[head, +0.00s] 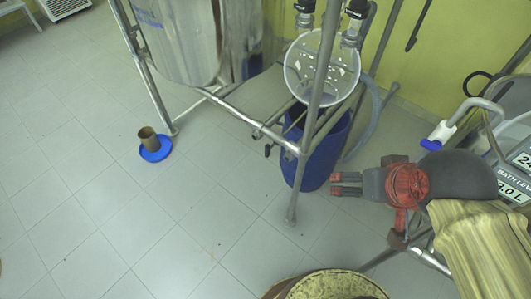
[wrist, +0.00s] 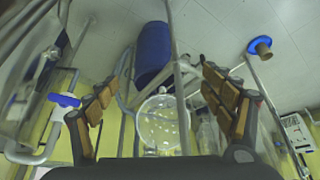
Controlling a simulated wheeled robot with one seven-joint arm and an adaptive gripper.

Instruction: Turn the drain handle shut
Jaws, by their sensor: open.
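I cannot tell for certain which part is the drain handle. A blue piece (head: 431,145) sits at the end of a white bent pipe at the right of the head view, behind my gripper. A similar blue piece on a pale pipe (wrist: 65,100) shows at the left of the wrist view, outside my left finger. My gripper (head: 336,183) points left in the head view, to the right of the blue bin. In the wrist view my gripper (wrist: 163,72) has its fingers spread wide, with nothing between the pads.
A metal frame (head: 297,180) carries a round clear vessel (head: 322,68) above a blue bin (head: 318,165). A blue dish (head: 155,154) holding a brown cup (head: 148,138) is on the floor. A barrel (head: 325,285) stands at the bottom. Open floor lies left.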

